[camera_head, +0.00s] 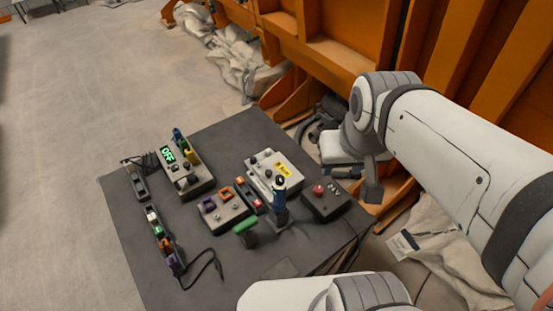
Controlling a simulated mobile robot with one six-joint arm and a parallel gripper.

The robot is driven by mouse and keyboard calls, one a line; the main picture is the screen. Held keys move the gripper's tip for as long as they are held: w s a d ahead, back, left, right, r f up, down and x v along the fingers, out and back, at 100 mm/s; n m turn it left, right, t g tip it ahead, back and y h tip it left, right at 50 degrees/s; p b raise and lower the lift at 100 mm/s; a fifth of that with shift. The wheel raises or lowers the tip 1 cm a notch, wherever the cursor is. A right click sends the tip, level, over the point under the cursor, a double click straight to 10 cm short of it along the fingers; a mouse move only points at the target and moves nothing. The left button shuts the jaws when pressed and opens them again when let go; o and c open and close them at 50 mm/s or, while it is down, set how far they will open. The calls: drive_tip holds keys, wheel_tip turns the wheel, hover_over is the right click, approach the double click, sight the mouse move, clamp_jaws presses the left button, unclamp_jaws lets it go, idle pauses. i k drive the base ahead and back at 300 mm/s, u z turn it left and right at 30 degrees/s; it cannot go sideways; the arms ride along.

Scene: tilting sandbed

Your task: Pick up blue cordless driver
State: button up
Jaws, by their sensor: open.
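The blue cordless driver (279,194) stands upright near the front right part of the dark grey table (225,138). Its upper body is blue and its lower part is dark. My gripper (357,181) is up and to the right of the driver, beyond the table's right edge in the picture. It is apart from the driver, with its dark fingers pointing down. It is open and I see nothing held in it. Part of it is hidden by my own wrist.
A green-topped tool (246,226) stands close left of the driver, and a dark box with a red button (324,200) close right. A cream box (273,173) is behind. Other devices and a cable (214,262) lie left. An orange structure (335,45) rises behind.

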sight(279, 192)
drive_tip(key=u, duration=0.7)
drive_tip(key=k, duration=0.65)
drive_tip(key=z, duration=0.15)
